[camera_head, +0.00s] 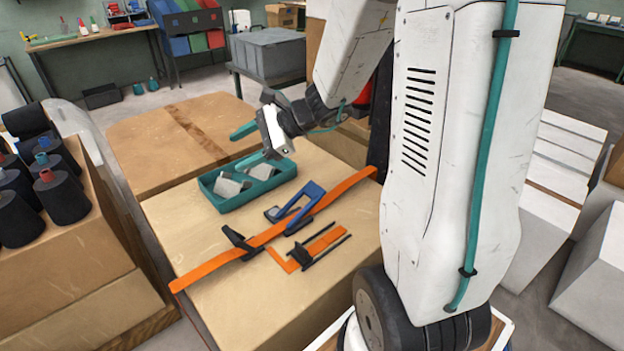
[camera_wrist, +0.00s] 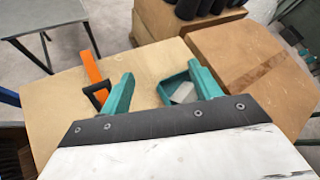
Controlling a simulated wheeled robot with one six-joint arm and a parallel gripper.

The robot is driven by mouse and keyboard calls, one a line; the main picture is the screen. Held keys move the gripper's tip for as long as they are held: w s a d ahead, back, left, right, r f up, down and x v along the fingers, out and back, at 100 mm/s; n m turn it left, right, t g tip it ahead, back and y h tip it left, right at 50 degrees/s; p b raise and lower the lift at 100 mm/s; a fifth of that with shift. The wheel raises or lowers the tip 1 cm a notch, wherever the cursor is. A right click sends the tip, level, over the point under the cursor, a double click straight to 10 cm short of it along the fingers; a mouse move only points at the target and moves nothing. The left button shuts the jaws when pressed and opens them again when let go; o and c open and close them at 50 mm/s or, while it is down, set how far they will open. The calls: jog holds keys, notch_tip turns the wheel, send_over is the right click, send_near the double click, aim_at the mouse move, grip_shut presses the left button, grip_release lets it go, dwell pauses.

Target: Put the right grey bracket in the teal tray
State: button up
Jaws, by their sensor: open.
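The teal tray (camera_head: 222,206) stands on the tan box top. Grey bracket pieces lie in it: one at the left (camera_head: 229,187) and one at the right (camera_head: 261,170), partly covered by a teal finger. My gripper (camera_head: 241,155) is above the tray, open, with two teal fingers set apart and nothing seen between them. In the wrist view the open gripper (camera_wrist: 160,70) has the tray (camera_wrist: 165,88) beyond its right finger. A grey bracket (camera_wrist: 183,92) shows inside it; the rest is hidden by that finger.
A long orange bar (camera_head: 215,264) with a black clamp crosses the box top in front of the tray. A blue clamp (camera_head: 305,208) and an orange-and-black clamp (camera_head: 318,245) lie nearby. Black spools (camera_head: 62,198) stand at left. The cardboard top (camera_head: 165,140) behind is clear.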

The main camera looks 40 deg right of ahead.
jog(key=s+a+r+n+g, duration=0.4)
jog(key=s+a+n, duration=0.3)
jog(key=s, duration=0.2)
jog(key=s+d+r+n+g+h, duration=0.1)
jog(key=s+d+n+h, duration=0.1)
jog(key=s+n+h, duration=0.3)
jog(key=s+d+r+n+g+h, duration=0.1)
jog(key=s+n+h, duration=0.3)
jog(key=s+n, duration=0.4)
jog(key=s+d+r, duration=0.1)
jog(key=s, duration=0.3)
jog(key=shift+s+d+h, duration=0.15)
jog(key=shift+d+h, duration=0.2)
jog(key=shift+h, duration=0.05)
